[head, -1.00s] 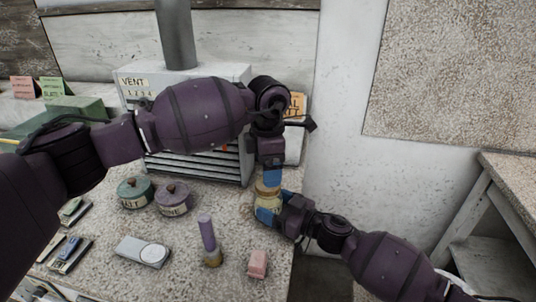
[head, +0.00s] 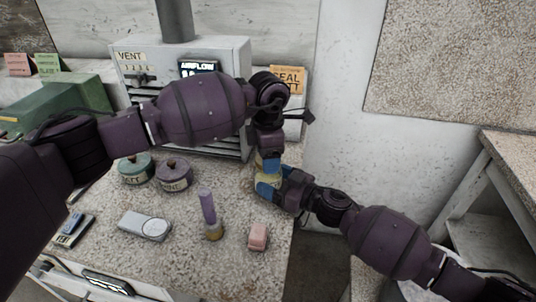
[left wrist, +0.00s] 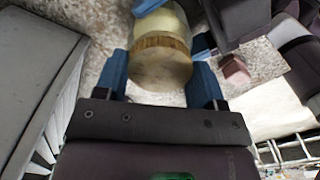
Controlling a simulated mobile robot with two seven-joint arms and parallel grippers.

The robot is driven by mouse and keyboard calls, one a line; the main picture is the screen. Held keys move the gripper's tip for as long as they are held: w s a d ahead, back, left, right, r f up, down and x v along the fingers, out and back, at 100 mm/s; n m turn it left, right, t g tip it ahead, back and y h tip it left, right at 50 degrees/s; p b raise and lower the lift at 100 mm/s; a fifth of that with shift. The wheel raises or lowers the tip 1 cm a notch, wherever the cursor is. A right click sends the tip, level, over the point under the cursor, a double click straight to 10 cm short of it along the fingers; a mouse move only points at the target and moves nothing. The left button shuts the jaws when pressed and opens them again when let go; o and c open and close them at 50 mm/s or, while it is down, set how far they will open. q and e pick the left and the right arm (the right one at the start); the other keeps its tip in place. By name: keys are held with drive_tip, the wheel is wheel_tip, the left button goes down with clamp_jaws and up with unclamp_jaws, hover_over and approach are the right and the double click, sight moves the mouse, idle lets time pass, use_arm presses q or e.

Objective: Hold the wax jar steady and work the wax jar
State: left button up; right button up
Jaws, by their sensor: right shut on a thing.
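The wax jar (head: 267,178) is a pale yellow jar standing near the right edge of the speckled counter (head: 185,262). Its round wooden lid (left wrist: 162,62) shows large in the left wrist view, with the yellow jar body (left wrist: 160,22) beyond it. My right gripper (head: 270,188) is shut on the jar body from the right. My left gripper (head: 268,163) is above the jar, pointing down. In the left wrist view its blue fingers (left wrist: 162,75) stand open on either side of the lid. A thin gap seems to show at the left finger; contact on the right is unclear.
Two lidded pots, teal (head: 135,170) and purple (head: 174,176), stand left. The grey vent box (head: 232,55) is behind my left arm.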

use_arm(q)
drive_tip(key=shift+c, duration=0.8)
drive_tip(key=n, duration=0.3)
drive_tip(key=shift+r, duration=0.35)
drive_tip(key=shift+r, duration=0.7)
drive_tip(key=shift+r, duration=0.1)
drive_tip(key=shift+r, duration=2)
